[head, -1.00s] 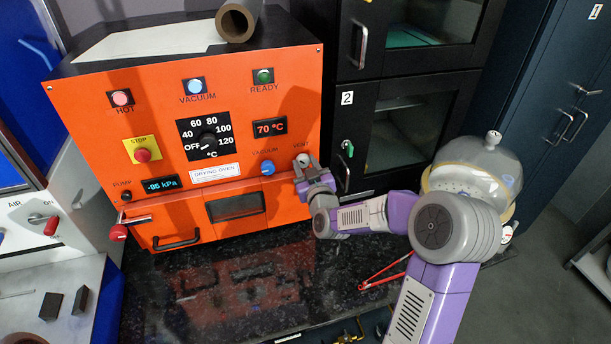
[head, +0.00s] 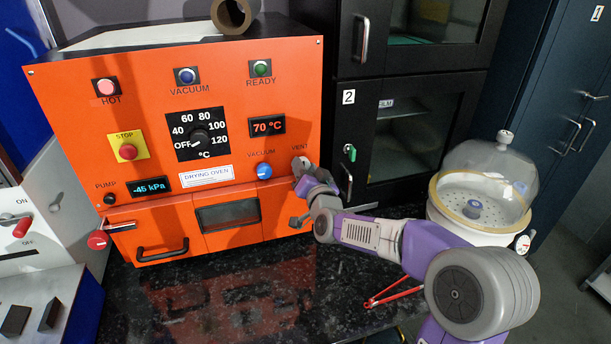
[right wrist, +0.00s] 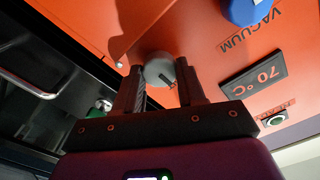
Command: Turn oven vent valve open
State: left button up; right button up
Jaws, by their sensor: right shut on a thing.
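The orange drying oven (head: 90,150) stands on the dark counter. Its vent valve is a grey-white round knob at the front panel's right edge, under the VENT label; in the right wrist view the vent knob (right wrist: 158,70) sits between my fingers. My right gripper (head: 302,170) is shut on this knob, and it also shows in the right wrist view (right wrist: 160,88). The arm partly hides the knob in the head view. The pressure display (head: 150,185) reads about -45 kPa and the temperature display (head: 267,125) reads 70 °C. My left gripper is not in view.
A blue VACUUM knob (head: 264,171) is just left of the vent knob. Black cabinets (head: 405,130) stand close on the right. Red tongs (head: 393,295) and a glass-domed desiccator (head: 485,190) are near my right arm. The front counter is mostly clear.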

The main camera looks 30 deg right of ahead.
dwell(0.5)
jog(key=o, duration=0.8)
jog(key=shift+s, duration=0.1)
jog(key=v, duration=0.7)
jog(key=shift+s, duration=0.25)
